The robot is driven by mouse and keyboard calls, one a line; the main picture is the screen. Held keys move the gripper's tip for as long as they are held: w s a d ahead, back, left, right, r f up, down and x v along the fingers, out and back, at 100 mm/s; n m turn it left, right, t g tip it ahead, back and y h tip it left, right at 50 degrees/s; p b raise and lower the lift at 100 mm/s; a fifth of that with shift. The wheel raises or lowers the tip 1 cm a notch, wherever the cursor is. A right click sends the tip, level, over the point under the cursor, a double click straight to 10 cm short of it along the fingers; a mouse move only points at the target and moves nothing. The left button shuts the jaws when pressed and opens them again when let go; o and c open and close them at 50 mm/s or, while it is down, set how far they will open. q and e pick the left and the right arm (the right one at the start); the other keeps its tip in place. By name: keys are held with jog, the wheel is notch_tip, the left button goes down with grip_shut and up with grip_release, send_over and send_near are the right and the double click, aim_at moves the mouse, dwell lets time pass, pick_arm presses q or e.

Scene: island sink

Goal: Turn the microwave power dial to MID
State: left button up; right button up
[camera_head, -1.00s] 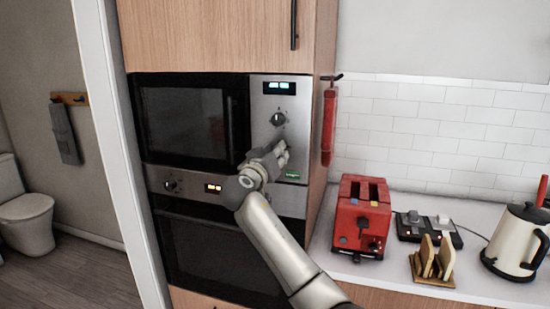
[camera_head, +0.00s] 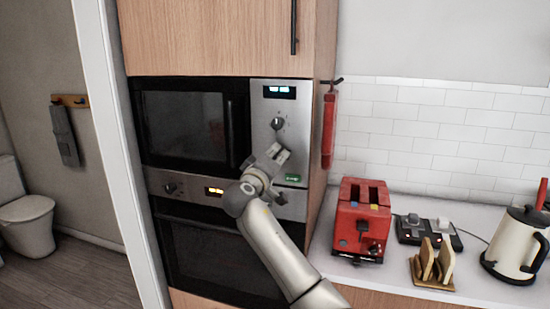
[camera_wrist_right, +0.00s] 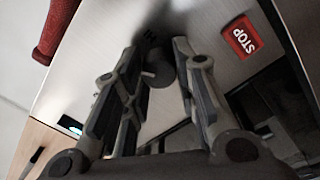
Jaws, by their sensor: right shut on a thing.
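The microwave (camera_head: 185,125) is built into a wooden cabinet, with a steel control panel on its right side. An upper dial (camera_head: 277,123) shows on the panel below the lit display (camera_head: 279,92). My right gripper (camera_head: 279,153) is at the panel, just below that upper dial. In the right wrist view my right gripper (camera_wrist_right: 165,75) has its fingers on both sides of a round grey dial (camera_wrist_right: 158,74), shut on it. In the head view this lower dial is hidden behind the gripper. Its markings are not readable. My left gripper is not in view.
A red STOP button (camera_wrist_right: 243,38) shows on the panel in the wrist view, and a green button (camera_head: 293,177) in the head view. An oven (camera_head: 220,250) sits below. A red object (camera_head: 329,128) hangs right of the cabinet. A red toaster (camera_head: 362,220) stands on the counter.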

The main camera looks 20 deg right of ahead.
dwell(0.4)
jog(key=o, duration=1)
jog(key=shift+o, duration=0.2)
jog(key=shift+a, duration=0.1)
jog(key=v, duration=1.2)
jog(key=shift+f, duration=0.15)
